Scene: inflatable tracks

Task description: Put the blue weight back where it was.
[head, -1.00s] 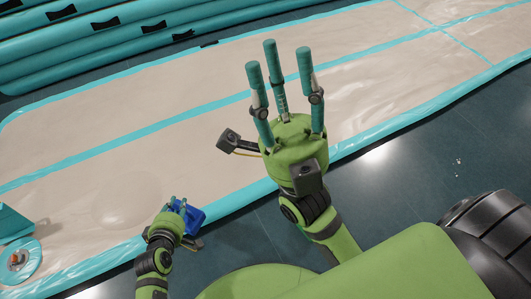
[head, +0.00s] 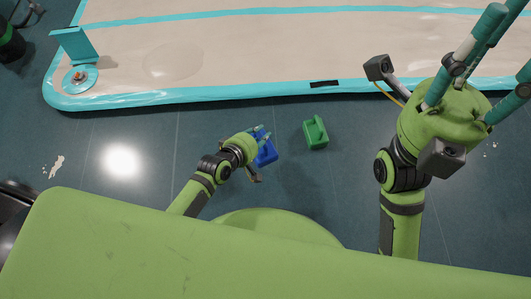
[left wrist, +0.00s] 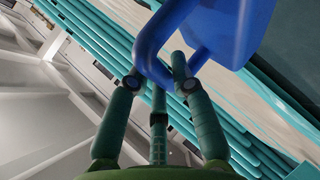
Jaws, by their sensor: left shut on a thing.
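The blue weight (head: 267,157) is in my left gripper (head: 258,137), left of the middle of the head view and over the dark floor. In the left wrist view, the fingers close around the handle of the blue weight (left wrist: 225,30), and its body hangs off to the upper right. My right gripper (head: 500,55) is raised at the right of the head view, its fingers spread and empty, partly cut off by the frame edge.
A green weight (head: 316,133) stands on the floor just right of the blue one. The beige inflatable track (head: 260,50) with turquoise edges lies behind. A turquoise flap (head: 75,45) and a round valve (head: 80,79) are at its left end. Floor between is clear.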

